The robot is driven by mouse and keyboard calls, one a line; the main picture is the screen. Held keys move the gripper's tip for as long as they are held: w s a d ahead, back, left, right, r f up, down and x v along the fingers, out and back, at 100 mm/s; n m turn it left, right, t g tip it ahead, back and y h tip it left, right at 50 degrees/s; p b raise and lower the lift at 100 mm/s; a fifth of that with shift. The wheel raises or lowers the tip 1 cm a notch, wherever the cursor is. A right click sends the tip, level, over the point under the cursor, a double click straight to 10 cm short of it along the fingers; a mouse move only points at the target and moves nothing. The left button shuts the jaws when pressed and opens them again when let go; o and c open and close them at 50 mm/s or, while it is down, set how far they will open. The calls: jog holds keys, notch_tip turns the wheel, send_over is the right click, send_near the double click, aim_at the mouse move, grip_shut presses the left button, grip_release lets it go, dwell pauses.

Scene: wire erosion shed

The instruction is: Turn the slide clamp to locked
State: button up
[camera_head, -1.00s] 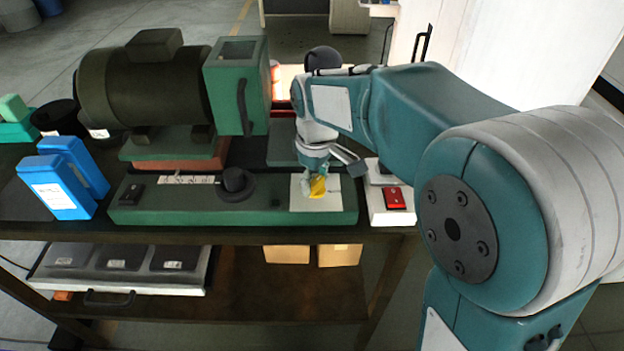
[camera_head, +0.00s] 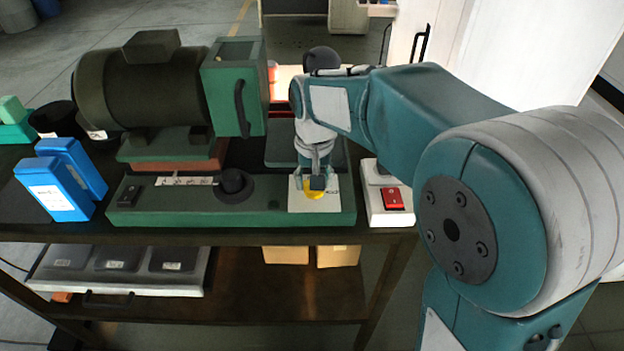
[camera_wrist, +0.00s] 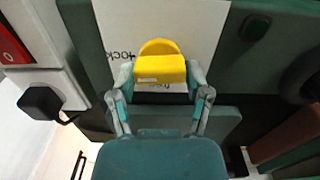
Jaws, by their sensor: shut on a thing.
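The yellow slide clamp (camera_wrist: 160,67) sits on a white label plate (camera_wrist: 198,28) in the wrist view, with its rounded end toward the top of the picture. Part of the plate's lettering shows beside it; the rest is covered. My gripper (camera_wrist: 161,84) is shut on the clamp, one finger on each side. In the head view the yellow clamp (camera_head: 314,194) shows low on the plate (camera_head: 331,205), at the right end of the green machine base (camera_head: 170,212). My wrist hides part of it there.
A white box with a red switch (camera_head: 392,198) stands just right of the base. A black knob (camera_head: 234,184) is on the base to the left. A dark motor (camera_head: 140,90), green guard box (camera_head: 232,85) and blue containers (camera_head: 62,185) stand farther left.

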jog(key=shift+s+f+m, duration=0.15)
jog(key=shift+s+m, duration=0.05)
jog(key=shift+m, duration=0.4)
jog(key=o, duration=1.2)
jog(key=shift+c, duration=0.2)
jog(key=shift+w, duration=0.1)
jog(key=shift+r, duration=0.25)
notch_tip(320, 180, up, 12)
jog(key=shift+f, duration=0.25)
jog(key=shift+a, duration=0.1)
